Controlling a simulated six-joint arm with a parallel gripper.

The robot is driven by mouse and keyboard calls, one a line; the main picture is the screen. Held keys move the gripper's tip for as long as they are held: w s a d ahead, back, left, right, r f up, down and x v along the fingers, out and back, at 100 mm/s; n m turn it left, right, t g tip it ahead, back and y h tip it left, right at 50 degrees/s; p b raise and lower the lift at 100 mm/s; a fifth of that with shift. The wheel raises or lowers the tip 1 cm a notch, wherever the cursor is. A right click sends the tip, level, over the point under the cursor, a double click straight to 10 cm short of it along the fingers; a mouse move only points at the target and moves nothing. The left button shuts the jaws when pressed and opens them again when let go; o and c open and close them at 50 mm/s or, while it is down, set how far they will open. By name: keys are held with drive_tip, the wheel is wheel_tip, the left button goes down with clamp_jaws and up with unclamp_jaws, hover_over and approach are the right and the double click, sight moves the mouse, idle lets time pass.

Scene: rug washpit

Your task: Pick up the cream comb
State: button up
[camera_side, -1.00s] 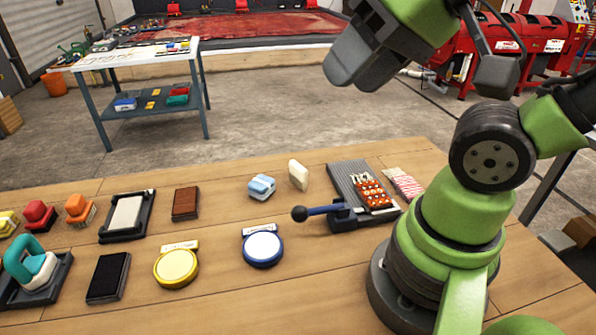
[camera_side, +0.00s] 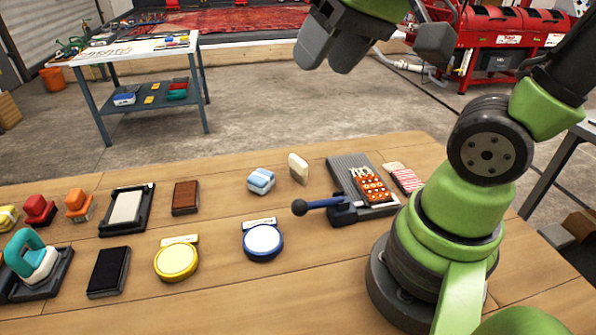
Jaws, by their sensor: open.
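The cream comb (camera_side: 298,168) is a small pale block standing on edge on the wooden bench, between a light-blue block and a grey ribbed board. Its teeth cannot be made out at this size. My gripper (camera_side: 328,62) is high above the bench, beyond and above the comb in the picture, with its dark fingers pointing down and left. It is open and holds nothing that I can see. It is well apart from the comb.
A brown brush (camera_side: 185,198) and blue-rimmed round dish (camera_side: 263,241) lie further left. Bare wood surrounds the comb.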

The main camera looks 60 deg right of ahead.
drive_tip(key=w+d+f+g, duration=0.2)
drive_tip(key=w+d+f, duration=0.2)
drive_tip(key=f, duration=0.2)
drive_tip(key=w+d+f+g, duration=0.1)
drive_tip(key=w+d+f, duration=0.3)
drive_tip(key=f, duration=0.1)
drive_tip(key=w+d+f+g+h, duration=0.1)
drive_tip(key=w+d+f+g, duration=0.1)
drive_tip(key=w+d+f, duration=0.2)
drive_tip(key=shift+w+d+f+g, duration=0.15)
drive_tip(key=shift+d+f, duration=0.1)
drive_tip(key=shift+f, duration=0.4)
drive_tip(key=shift+w+d+f+g, duration=0.15)
drive_tip(key=shift+d+f, duration=0.05)
drive_tip(key=shift+f, duration=0.45)
hover_over(298, 159)
drive_tip(key=f, duration=0.4)
drive_tip(key=shift+w+f, duration=0.2)
drive_tip(key=shift+f, duration=0.05)
drive_tip(key=shift+s+f, duration=0.2)
drive_tip(key=shift+f, duration=2.9)
clamp_jaws()
